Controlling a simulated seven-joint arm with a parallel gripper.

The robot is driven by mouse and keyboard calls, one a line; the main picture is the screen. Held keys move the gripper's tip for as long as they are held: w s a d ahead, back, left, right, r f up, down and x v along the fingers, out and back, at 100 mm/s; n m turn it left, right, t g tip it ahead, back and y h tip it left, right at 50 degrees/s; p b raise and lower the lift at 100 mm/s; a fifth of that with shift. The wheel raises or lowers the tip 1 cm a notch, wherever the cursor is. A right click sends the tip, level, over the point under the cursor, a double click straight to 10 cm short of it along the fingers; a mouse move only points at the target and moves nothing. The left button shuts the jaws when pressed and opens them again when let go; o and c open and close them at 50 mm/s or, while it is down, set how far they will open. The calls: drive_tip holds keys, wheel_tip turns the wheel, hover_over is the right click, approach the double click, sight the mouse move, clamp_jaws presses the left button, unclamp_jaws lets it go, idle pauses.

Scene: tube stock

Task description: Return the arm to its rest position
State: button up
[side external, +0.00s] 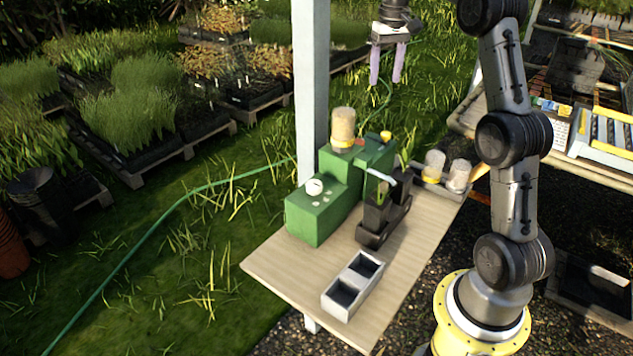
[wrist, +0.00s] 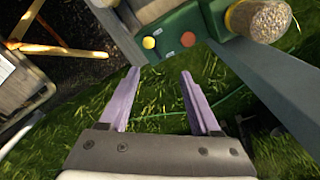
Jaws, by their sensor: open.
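My gripper (side external: 387,62) hangs high in the side external view, above the grass and beyond the far end of the wooden table. Its two lilac fingers are apart and point down. In the wrist view, the fingers (wrist: 160,100) are spread with nothing between them, only grass behind. The gripper touches nothing that I can see.
A grey post (side external: 311,90) stands left of the gripper. The wooden table (side external: 290,268) holds a green machine (side external: 325,215) with a seed jar (side external: 342,125), a black tray holder (side external: 375,230), a two-cell tray (side external: 352,285) and jars (side external: 459,175). Open grass surrounds the gripper.

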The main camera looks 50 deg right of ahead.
drive_tip(key=s+a+r+n+t, duration=0.1)
drive_tip(key=s+a+r, duration=0.2)
drive_tip(key=a, duration=0.4)
drive_tip(key=s+a+r+n+t, duration=0.1)
drive_tip(key=s+a+r+n, duration=0.2)
drive_tip(key=a, duration=0.4)
drive_tip(key=s+a+r+t, duration=0.1)
drive_tip(key=s+a+r, duration=0.25)
drive_tip(key=a, duration=0.45)
drive_tip(key=s+a+f+n+t, duration=0.25)
drive_tip(key=s+a+f, duration=0.35)
drive_tip(key=s, duration=0.4)
drive_tip(key=s+a+f, duration=0.2)
drive_tip(key=s+f, duration=0.2)
drive_tip(key=f, duration=0.3)
drive_tip(key=shift+a+n, duration=0.1)
drive_tip(key=shift+n, duration=0.15)
